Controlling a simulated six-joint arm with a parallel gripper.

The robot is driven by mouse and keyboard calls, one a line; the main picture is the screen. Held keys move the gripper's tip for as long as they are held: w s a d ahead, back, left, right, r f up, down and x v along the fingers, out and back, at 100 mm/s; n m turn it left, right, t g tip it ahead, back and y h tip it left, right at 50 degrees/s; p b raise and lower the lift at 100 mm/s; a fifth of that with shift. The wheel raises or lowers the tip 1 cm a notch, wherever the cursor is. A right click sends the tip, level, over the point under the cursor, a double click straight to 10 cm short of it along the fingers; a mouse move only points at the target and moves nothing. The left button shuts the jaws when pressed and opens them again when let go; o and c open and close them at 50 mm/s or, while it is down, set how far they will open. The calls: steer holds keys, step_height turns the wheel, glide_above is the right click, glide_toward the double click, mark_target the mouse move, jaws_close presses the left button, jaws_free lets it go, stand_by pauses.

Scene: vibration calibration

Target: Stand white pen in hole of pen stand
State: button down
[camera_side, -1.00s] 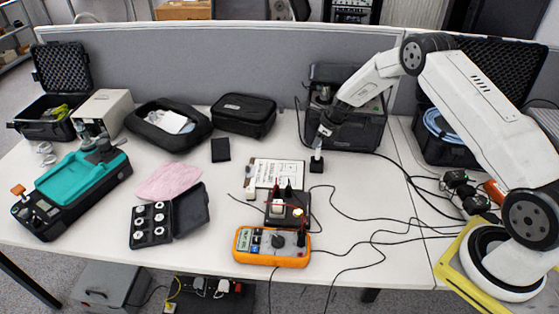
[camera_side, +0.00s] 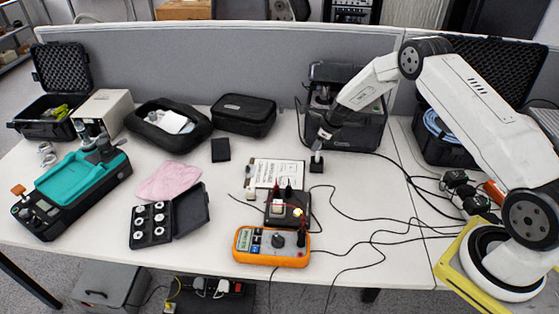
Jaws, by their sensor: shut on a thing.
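The pen stand (camera_side: 316,166) is a small black block on the white table, right of the clipboard. The white pen (camera_side: 317,154) is upright, or nearly so, directly above the stand. Only a short white length of it shows. Its lower end meets the top of the stand in the picture; whether it is inside the hole is too small to tell. My gripper (camera_side: 320,143) is shut on the pen's upper part, just above the stand, and hides that part.
A clipboard (camera_side: 284,172) lies just left of the stand. A black case (camera_side: 358,136) stands close behind. An orange multimeter (camera_side: 271,247) and a black box with leads (camera_side: 288,209) are in front. Black cables run across the table to the right.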

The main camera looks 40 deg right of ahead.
steer(key=shift+f, duration=1.15)
stand_by(0.6)
steer(key=shift+c, duration=0.5)
jaws_free()
steer(key=shift+r, duration=0.25)
steer(key=shift+r, duration=3.75)
steer(key=shift+r, duration=0.1)
